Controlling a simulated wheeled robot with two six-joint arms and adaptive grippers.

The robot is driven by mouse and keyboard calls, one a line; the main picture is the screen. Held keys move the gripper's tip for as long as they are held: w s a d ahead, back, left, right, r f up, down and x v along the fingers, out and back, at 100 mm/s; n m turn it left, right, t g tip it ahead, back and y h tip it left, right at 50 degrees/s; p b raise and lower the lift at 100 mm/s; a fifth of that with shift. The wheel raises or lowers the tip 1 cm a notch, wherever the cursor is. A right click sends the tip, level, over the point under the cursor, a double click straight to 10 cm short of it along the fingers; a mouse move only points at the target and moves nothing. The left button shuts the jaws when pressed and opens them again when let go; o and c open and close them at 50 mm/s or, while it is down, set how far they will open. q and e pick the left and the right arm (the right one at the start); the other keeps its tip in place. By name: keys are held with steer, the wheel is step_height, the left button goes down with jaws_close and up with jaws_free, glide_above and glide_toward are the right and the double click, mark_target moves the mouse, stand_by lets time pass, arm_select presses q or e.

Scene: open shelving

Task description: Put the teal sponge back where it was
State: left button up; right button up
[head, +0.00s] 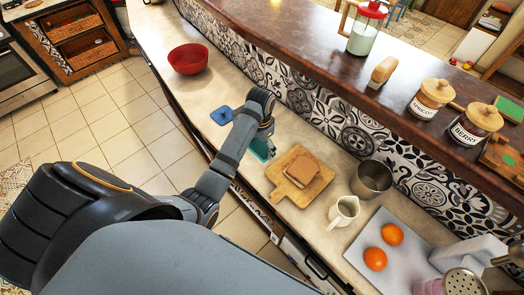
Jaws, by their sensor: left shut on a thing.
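My left arm comes in from the left and reaches over the pale counter (325,207). My left gripper (266,140) is at the end of it, partly hidden behind my own wrist and forearm. It is shut on the teal sponge (261,151), of which only a small part shows just left of the wooden cutting board. I cannot tell whether the sponge touches the counter. My right gripper is not in view.
A board (322,189) with bread (300,170) lies close right of the gripper. Beyond stand a white pitcher (343,212), a metal pot (372,179) and oranges (375,258). A blue item (221,115) and a red bowl (188,59) are farther left. A raised ledge (330,60) runs behind.

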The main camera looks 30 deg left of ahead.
mark_target(261, 145)
arm_select(q)
steer(key=w+f, duration=0.1)
steer(key=w+a+f, duration=0.1)
steer(key=f, duration=0.1)
steer(key=w+f, duration=0.1)
steer(key=shift+w+a+f, duration=0.2)
steer(key=shift+a+f, duration=0.05)
steer(key=shift+a, duration=0.05)
steer(key=shift+a+f, duration=0.1)
steer(key=shift+f, duration=0.15)
steer(key=f, duration=0.2)
steer(key=shift+w+f, duration=0.3)
steer(key=shift+f, duration=0.65)
steer(key=o, duration=1)
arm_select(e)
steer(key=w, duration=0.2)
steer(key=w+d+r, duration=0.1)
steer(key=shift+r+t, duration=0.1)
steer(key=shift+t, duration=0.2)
